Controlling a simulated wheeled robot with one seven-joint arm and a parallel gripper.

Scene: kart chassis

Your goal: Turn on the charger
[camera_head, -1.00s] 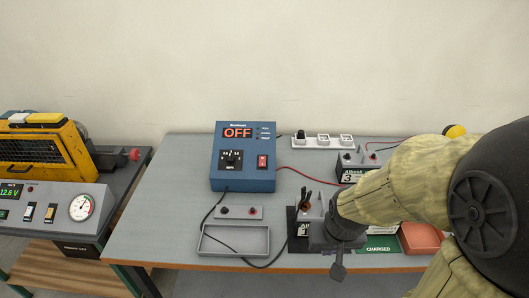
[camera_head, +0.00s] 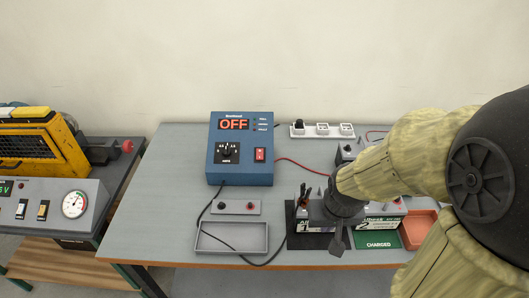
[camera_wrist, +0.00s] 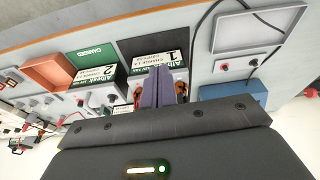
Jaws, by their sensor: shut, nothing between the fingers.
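The charger (camera_head: 240,170) is a blue box on the grey bench. Its red display (camera_head: 233,124) reads OFF. It has a black amps dial (camera_head: 227,152) and a red rocker switch (camera_head: 260,154) on its front. Only part of the blue charger (camera_wrist: 238,94) shows in the wrist view. My gripper (camera_head: 338,246) is shut and empty, right of and nearer than the charger, by battery 1. In the wrist view the closed fingers (camera_wrist: 160,82) overlap battery 1 (camera_wrist: 176,56); contact cannot be told. Clamps (camera_head: 304,192) are at battery 1, partly hidden by my gripper.
A grey tray (camera_head: 208,248) and a terminal block (camera_head: 222,208) lie before the charger, with cables around them. Battery 2 (camera_wrist: 100,84), a green CHARGED mat (camera_head: 378,241) and an orange tray (camera_head: 421,228) are at right. A power strip (camera_head: 322,131) lies behind.

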